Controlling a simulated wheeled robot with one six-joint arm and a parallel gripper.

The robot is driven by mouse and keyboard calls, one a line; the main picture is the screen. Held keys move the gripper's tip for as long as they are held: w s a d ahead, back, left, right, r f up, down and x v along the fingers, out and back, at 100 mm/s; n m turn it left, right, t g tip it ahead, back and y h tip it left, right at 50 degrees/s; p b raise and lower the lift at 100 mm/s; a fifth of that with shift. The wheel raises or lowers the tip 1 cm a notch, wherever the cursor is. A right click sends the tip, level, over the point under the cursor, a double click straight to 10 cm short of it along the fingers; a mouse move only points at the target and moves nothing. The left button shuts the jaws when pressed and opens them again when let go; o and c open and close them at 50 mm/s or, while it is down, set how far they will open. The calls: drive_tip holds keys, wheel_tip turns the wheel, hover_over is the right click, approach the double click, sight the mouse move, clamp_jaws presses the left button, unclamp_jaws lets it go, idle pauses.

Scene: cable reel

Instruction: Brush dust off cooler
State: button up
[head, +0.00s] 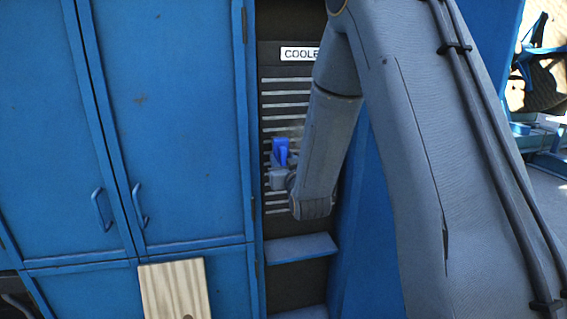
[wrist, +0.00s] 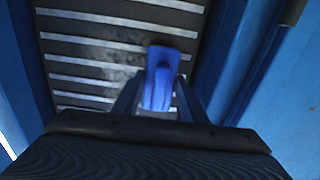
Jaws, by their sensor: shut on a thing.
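The cooler (head: 284,97) is a dark panel with pale horizontal slats, under a white label that reads "COOLE" before my arm covers the rest. In the wrist view the slatted cooler face (wrist: 75,62) fills the upper part, with a greyish dust smear (wrist: 118,58) on its middle slats. My gripper (head: 279,168) is in front of the slats, shut on a blue brush (head: 280,150). In the wrist view the brush (wrist: 158,85) stands between the fingers of my gripper (wrist: 157,108), its head at or close to the slats. I cannot tell whether it touches them.
Blue cabinet doors (head: 170,120) with handles stand left of the cooler. A blue ledge (head: 288,248) juts out below it. A blue side wall (head: 358,220) bounds its right. A wooden board (head: 174,289) is at the lower left.

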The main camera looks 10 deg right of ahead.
sight(282, 144)
drive_tip(key=shift+d+b, duration=0.65)
drive_tip(key=shift+d, duration=7.7)
drive_tip(key=shift+w+a+r+b, duration=0.15)
drive_tip(key=shift+a+r, duration=0.2)
drive_tip(key=shift+a, duration=2.45)
drive_tip(key=shift+s+a+r+b, duration=0.1)
drive_tip(key=shift+a+r, duration=0.25)
drive_tip(key=shift+a, duration=2.4)
drive_tip(key=shift+w+a+r+b, duration=0.15)
drive_tip(key=shift+a+r, duration=0.2)
drive_tip(key=shift+a, duration=2.45)
drive_tip(key=shift+r+p, duration=0.65)
drive_tip(key=shift+r, duration=0.55)
drive_tip(key=shift+d+f+b, duration=0.1)
drive_tip(key=shift+d+b, duration=0.25)
drive_tip(key=shift+d, duration=2.2)
drive_tip(key=shift+w+d, duration=0.1)
drive_tip(key=shift+d, duration=4.25)
drive_tip(key=shift+c, duration=0.4)
